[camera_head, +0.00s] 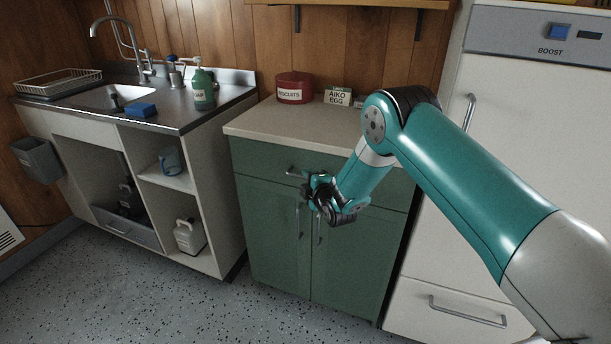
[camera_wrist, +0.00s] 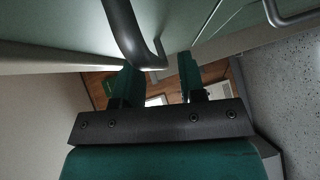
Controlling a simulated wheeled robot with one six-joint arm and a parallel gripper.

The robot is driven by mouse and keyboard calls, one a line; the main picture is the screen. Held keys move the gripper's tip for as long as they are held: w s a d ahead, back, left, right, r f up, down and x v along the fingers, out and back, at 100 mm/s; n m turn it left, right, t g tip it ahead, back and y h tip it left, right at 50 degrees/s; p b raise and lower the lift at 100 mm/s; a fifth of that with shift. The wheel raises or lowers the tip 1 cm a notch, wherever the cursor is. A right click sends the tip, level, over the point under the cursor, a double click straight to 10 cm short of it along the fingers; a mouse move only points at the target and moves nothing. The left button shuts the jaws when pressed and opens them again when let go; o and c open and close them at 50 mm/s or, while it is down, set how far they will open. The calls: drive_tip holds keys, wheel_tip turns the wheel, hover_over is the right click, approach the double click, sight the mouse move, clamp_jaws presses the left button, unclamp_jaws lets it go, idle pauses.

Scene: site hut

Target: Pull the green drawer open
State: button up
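The green drawer (camera_head: 262,158) is the top front of the green cabinet (camera_head: 268,225) and looks shut, flush with the doors below. Its metal bar handle (camera_head: 292,172) shows just left of my gripper (camera_head: 318,190), which partly covers it. In the wrist view a dark bar handle (camera_wrist: 126,32) comes down from the top, its curved end by the tip of the left finger. My gripper (camera_wrist: 160,72) is open there, with a clear gap between its fingers and nothing held. I cannot tell whether the bar lies between the fingers. My arm hides the drawer's right part.
Door handles (camera_head: 298,220) hang just below the drawer. On the worktop (camera_head: 262,127) stand a red biscuit tin (camera_head: 294,82) and a small sign (camera_head: 338,97). A white appliance (camera_head: 540,110) stands right, an open sink unit (camera_head: 215,165) left. The speckled floor (camera_head: 205,310) in front is clear.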

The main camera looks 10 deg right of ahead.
drive_tip(key=shift+x, duration=1.05)
clamp_jaws()
